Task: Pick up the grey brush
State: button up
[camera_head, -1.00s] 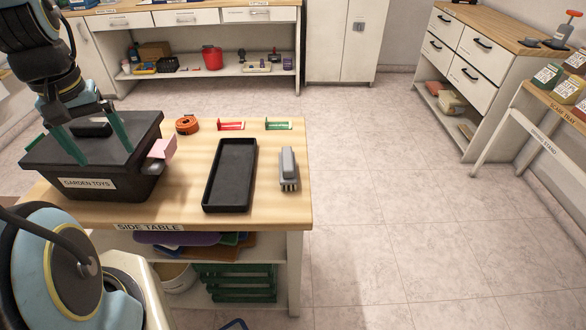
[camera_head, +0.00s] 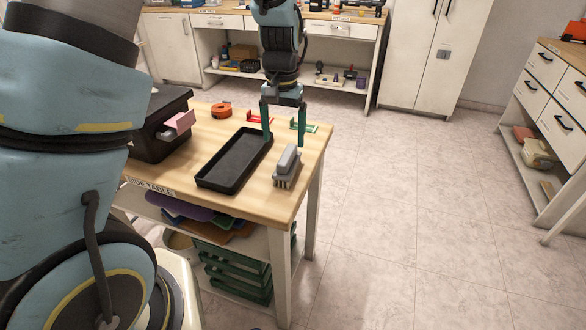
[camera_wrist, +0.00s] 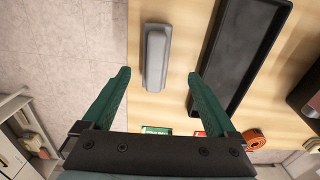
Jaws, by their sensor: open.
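The grey brush (camera_head: 287,166) lies bristles down on the wooden side table (camera_head: 262,205), near its right edge. My gripper (camera_head: 284,142) is open, with its two green fingers pointing down above the table, at the far end of the brush in the head view. In the wrist view the brush (camera_wrist: 156,58) lies ahead of and between the open fingers of my gripper (camera_wrist: 158,75), nearer the left finger. The fingers do not appear to touch it, and nothing is between them at their tips.
A black tray (camera_head: 203,178) lies left of the brush. A red item (camera_head: 259,118) and a green item (camera_head: 312,126) lie behind, with an orange tape roll (camera_head: 221,110). A black bin (camera_head: 150,140) stands at the left. The floor to the right is clear.

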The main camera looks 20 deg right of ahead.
aim_at(284, 155)
notch_tip(284, 155, down, 4)
jog(key=shift+f, duration=0.15)
jog(key=shift+s+d+f+p, duration=0.15)
jog(key=shift+f+p, duration=0.4)
jog(key=shift+f, duration=0.75)
jog(key=shift+s+a+f+p, duration=0.1)
jog(key=shift+s+f+p, duration=0.3)
jog(key=shift+f, duration=0.9)
jog(key=shift+w, duration=0.15)
jog(key=shift+c, duration=0.3)
grip_shut()
notch_tip(284, 155, up, 10)
jog(key=shift+r+b, duration=0.1)
jog(key=shift+b, duration=0.65)
